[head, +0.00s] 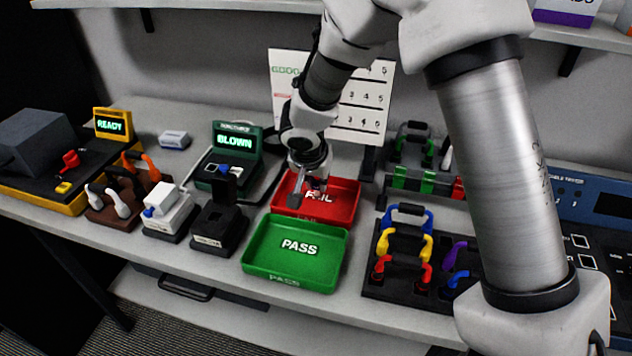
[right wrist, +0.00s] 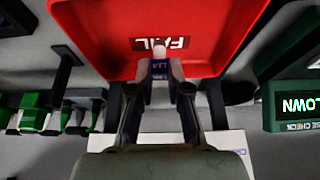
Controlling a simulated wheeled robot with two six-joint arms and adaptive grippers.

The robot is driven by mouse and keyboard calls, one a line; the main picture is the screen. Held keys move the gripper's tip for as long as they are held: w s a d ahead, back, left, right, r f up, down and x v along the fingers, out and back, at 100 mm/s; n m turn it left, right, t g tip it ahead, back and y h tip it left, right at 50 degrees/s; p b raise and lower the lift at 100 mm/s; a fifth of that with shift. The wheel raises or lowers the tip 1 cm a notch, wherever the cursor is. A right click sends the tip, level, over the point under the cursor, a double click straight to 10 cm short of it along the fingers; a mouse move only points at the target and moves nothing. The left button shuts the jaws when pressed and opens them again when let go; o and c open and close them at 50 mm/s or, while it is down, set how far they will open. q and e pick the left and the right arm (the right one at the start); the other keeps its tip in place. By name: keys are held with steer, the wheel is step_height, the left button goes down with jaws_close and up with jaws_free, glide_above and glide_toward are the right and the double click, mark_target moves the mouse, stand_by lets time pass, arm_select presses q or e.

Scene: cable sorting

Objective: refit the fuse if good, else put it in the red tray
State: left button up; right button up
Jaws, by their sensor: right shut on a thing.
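My right gripper (head: 306,190) points down over the red tray (head: 340,213), which is marked FAIL. In the right wrist view the gripper (right wrist: 160,82) is shut on a small fuse (right wrist: 159,52) with a pale end and a blue part. The fuse is over the tray's inside; I cannot tell whether it touches the floor. The green fuse checker (head: 229,161) reads BLOWN on its screen. A black holder (head: 218,228) stands left of the green tray; whether it is the fuse's seat is unclear. My left gripper is out of view.
The green PASS tray (head: 262,265) is directly in front of the red one. A rack of coloured cables (head: 388,284) stands to the right, and a yellow-edged READY unit (head: 75,203) at the left. A marked panel (head: 368,118) stands behind.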

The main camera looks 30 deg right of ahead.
stand_by(0.4)
steer(key=shift+b, duration=0.35)
stand_by(0.4)
steer(key=shift+f+b, duration=0.45)
steer(key=shift+b, duration=0.35)
steer(key=shift+f+b, duration=0.3)
steer(key=shift+b, duration=0.35)
stand_by(0.5)
steer(key=shift+f+b, duration=0.15)
steer(key=shift+b, duration=0.35)
